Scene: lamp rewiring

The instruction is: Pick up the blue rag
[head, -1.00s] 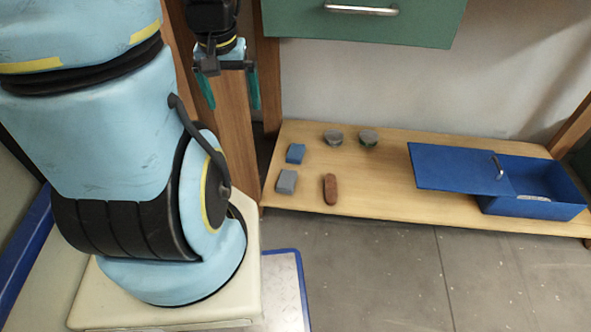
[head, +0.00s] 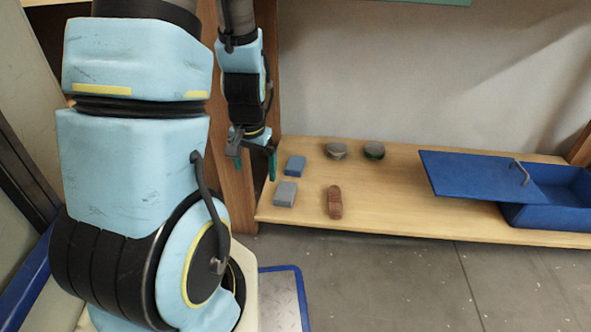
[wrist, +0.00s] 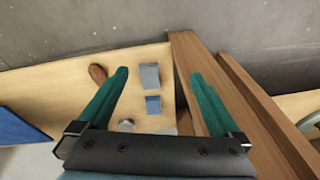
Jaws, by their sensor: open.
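The blue rag (head: 295,165) is a small folded block lying on the low wooden shelf, near its left end and behind a grey block (head: 285,193). My gripper (head: 253,158) is open and empty, above and to the left of the rag, beside the wooden post. In the wrist view the rag (wrist: 153,104) shows between the green fingers of my gripper (wrist: 160,75), well beyond them and not touched. The grey block (wrist: 150,76) lies just past it.
A wooden post (head: 236,190) stands close beside my gripper. A brown oblong (head: 335,202) and two round tins (head: 336,151) (head: 374,150) share the shelf (head: 420,220). A blue box (head: 550,215) with its lid (head: 470,175) askew is at right. The shelf's middle is clear.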

